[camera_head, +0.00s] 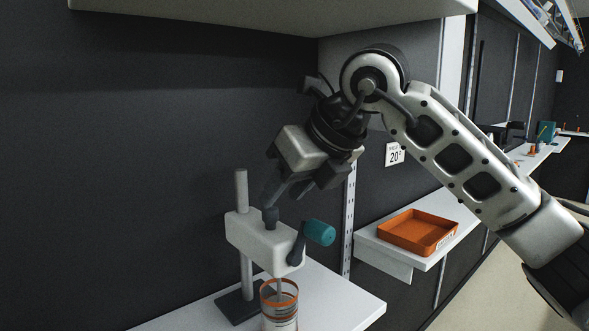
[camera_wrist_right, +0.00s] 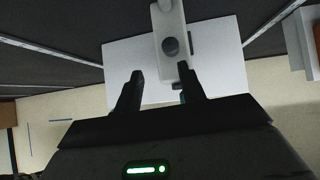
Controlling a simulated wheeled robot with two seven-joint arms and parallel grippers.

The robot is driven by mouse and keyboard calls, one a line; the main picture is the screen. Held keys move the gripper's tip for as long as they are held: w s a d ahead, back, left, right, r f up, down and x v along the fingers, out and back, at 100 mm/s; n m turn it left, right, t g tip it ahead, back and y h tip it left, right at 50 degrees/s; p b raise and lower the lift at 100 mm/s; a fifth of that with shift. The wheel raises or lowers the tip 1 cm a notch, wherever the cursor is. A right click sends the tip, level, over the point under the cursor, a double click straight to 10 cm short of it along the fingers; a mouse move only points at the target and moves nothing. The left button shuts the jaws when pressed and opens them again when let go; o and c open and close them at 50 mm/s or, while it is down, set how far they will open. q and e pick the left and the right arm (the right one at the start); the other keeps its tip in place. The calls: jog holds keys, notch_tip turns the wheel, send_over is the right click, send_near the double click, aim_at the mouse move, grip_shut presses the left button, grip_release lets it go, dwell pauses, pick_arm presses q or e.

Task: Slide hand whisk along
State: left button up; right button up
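A white block on a grey upright post stands on the shelf in the head view, with a dark knob (camera_head: 271,218) on top and a dark crank with a teal handle (camera_head: 319,232) on its side. I take this unit (camera_head: 262,243) to be the hand whisk; its shaft runs down into a clear cup with orange bands (camera_head: 280,308). My right gripper (camera_head: 276,192) is just above the knob, pointing down. In the wrist view its fingers (camera_wrist_right: 160,76) are apart and empty, with the white block (camera_wrist_right: 174,22) and knob (camera_wrist_right: 170,46) beyond them. My left gripper is not in view.
The white shelf (camera_head: 345,296) is bare right of the unit. An orange tray (camera_head: 418,232) sits on another shelf further right, below a "20°" sign (camera_head: 394,154). A dark wall stands behind, and a pale overhead panel (camera_head: 270,12) hangs above the arm.

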aim_at(274, 209)
jog(key=shift+w+d+r+t+h, duration=0.4)
jog(key=shift+w+d+r, duration=0.05)
jog(key=shift+d, duration=0.1)
jog(key=shift+w+a+f, duration=0.15)
jog(key=shift+f, duration=0.15)
jog(key=b+x, duration=0.1)
jog(key=x, duration=0.6)
jog(key=shift+a, duration=0.1)
jog(key=shift+c, duration=0.3)
jog(key=shift+r, duration=0.1)
jog(key=c, duration=0.7)
jog(key=shift+r+p, duration=0.35)
jog(key=shift+r, duration=0.15)
jog(key=shift+r+p, duration=1.75)
jog(key=shift+r, duration=2.05)
jog(key=o, duration=1)
